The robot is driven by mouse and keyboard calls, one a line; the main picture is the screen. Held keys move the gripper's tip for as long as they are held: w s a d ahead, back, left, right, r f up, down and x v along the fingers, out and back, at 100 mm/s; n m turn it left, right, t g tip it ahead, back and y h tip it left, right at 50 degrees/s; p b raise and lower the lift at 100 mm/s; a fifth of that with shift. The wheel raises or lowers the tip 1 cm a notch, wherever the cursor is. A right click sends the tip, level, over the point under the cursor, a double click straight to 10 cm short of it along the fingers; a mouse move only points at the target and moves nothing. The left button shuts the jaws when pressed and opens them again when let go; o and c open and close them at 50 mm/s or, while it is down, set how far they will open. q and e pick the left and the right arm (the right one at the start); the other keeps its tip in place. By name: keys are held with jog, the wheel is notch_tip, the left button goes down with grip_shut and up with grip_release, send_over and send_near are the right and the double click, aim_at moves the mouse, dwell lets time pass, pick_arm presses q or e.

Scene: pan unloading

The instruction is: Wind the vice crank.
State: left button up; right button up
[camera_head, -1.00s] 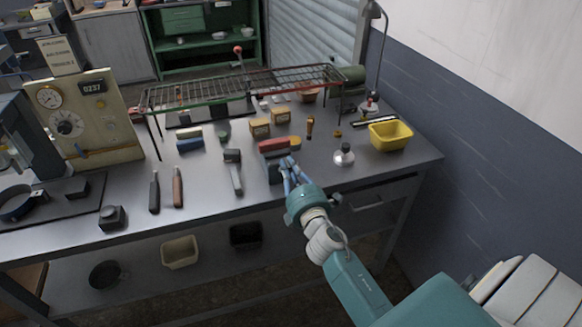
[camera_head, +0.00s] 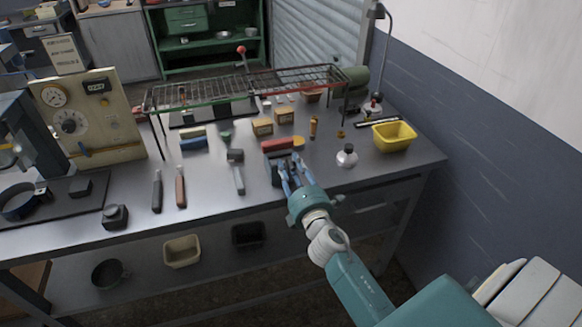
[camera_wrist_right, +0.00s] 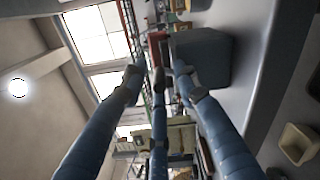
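A dark blue-grey block-shaped body (camera_head: 273,171), which looks like the vice, stands near the front edge of the bench. It also shows in the right wrist view (camera_wrist_right: 203,58) as a box close beyond the fingers. I cannot make out its crank; the fingers may hide it. My right gripper (camera_head: 289,162) is at the right side of this block, its blue fingers pointing at it. In the right wrist view the gripper (camera_wrist_right: 160,80) has its fingers spread, with nothing clearly held between them. Touch with the block cannot be told. My left gripper is not in view.
A red and orange piece (camera_head: 280,145) lies just behind the block. A hammer (camera_head: 237,172) lies to its left, and a small round-topped flask (camera_head: 347,156) stands to its right. A yellow tub (camera_head: 394,136) is at the bench's right end. A wire rack (camera_head: 215,92) spans the back.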

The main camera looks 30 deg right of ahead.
jog(key=v, duration=1.2)
